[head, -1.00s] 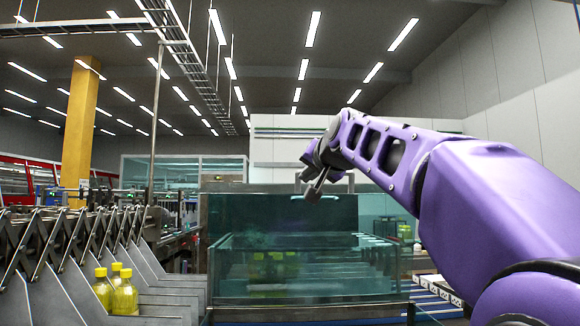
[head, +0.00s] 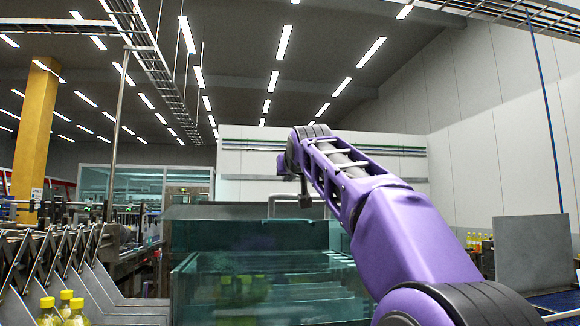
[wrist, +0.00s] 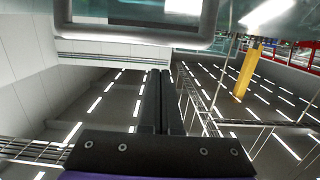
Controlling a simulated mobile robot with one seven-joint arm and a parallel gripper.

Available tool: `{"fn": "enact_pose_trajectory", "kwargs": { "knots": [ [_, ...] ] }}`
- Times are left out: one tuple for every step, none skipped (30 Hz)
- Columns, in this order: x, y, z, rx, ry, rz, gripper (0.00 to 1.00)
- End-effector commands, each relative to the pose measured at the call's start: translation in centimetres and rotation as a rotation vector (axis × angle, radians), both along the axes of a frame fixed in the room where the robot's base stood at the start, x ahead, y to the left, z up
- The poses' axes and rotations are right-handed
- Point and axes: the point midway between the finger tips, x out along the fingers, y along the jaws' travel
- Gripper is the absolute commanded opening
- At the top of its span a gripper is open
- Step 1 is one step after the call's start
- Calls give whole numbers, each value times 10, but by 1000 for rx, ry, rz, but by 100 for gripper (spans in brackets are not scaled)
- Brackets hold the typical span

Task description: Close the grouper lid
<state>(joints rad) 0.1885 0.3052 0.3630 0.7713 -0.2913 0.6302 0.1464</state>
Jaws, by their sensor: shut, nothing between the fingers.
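The grouper, a glass-walled machine (head: 270,295), stands in the middle of the head view. Its tinted see-through lid (head: 235,236) stands raised at the back, with a grey bracket-shaped handle (head: 275,200) on its upper edge. My gripper (head: 305,195) is at the handle, partly hidden by my arm. In the wrist view the handle (wrist: 140,36) spans the top of the picture, and my gripper's two dark fingers (wrist: 158,76) lie together, shut and empty, with their tips just short of it. I cannot tell whether they touch it.
Yellow-capped bottles (head: 68,306) stand at the lower left beside metal lane dividers (head: 45,255). More bottles show through the glass. A grey panel (head: 535,250) and further bottles (head: 477,241) are at the right. The space above the machine is open.

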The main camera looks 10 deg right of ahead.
Motion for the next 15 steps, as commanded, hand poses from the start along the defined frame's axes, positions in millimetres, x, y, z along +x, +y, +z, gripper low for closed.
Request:
{"fn": "enact_pose_trajectory", "kwargs": {
  "knots": [
    [10,1,2,2,2,3,0],
    [14,1,1,2,1,3,0],
    [20,1,0,2,2,3,0],
    [24,1,-1,2,1,2,0],
    [18,0,-3,1,-1,1,0],
    [16,0,-5,0,0,0,0],
    [14,0,-7,0,0,0,0],
    [13,0,-8,0,-1,-1,0],
    [11,0,-10,0,0,0,0],
    [9,0,-12,0,0,0,0],
    [8,0,-13,0,0,0,0],
    [6,0,-16,0,1,-1,0],
    [4,0,-17,0,1,-1,0],
    [2,0,-20,0,0,-1,0],
    [0,0,-22,0,1,0,0]
  ]
}}
